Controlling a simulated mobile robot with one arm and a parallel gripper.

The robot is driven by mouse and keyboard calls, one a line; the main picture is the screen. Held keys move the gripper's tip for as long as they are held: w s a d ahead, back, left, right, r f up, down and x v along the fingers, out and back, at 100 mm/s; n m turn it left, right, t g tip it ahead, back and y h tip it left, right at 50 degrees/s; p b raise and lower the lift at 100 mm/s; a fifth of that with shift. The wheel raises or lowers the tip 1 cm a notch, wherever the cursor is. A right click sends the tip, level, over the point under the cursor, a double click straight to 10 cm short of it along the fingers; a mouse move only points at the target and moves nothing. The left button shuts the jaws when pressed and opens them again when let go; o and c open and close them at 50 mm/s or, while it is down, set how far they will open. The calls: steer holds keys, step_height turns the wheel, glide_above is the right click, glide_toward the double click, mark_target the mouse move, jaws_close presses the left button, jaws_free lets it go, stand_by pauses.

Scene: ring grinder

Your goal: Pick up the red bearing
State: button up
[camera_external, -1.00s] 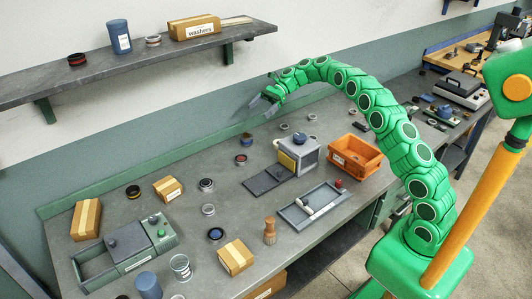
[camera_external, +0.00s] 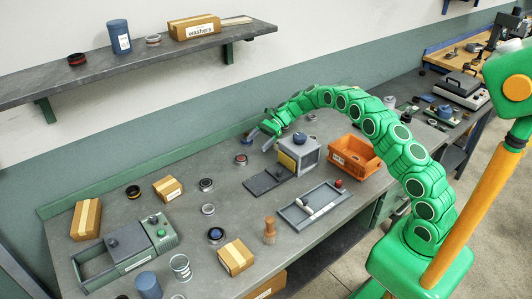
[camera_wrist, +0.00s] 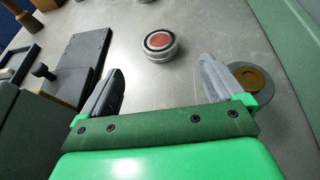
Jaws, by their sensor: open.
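The red bearing (camera_wrist: 158,44), a silver ring with a dark band and red centre, lies flat on the grey bench ahead of my gripper in the wrist view. In the external view the red bearing (camera_external: 241,159) sits on the bench just in front of my gripper. My gripper (camera_wrist: 161,68) is open and empty, its two grey fingers spread wide. In the external view my gripper (camera_external: 259,139) hangs low over the back of the bench. The bearing is beyond the fingertips, apart from both.
A grey ring with a brown centre (camera_wrist: 251,80) lies beside the right finger. A dark plate (camera_wrist: 82,65) and the grey fixture (camera_external: 297,152) stand near. An orange bin (camera_external: 353,160) is further right. The green back wall strip (camera_external: 150,178) borders the bench.

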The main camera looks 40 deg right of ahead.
mark_target(242, 158)
steer(key=x, duration=1)
steer(key=shift+r, duration=0.1)
steer(key=c, duration=1.3)
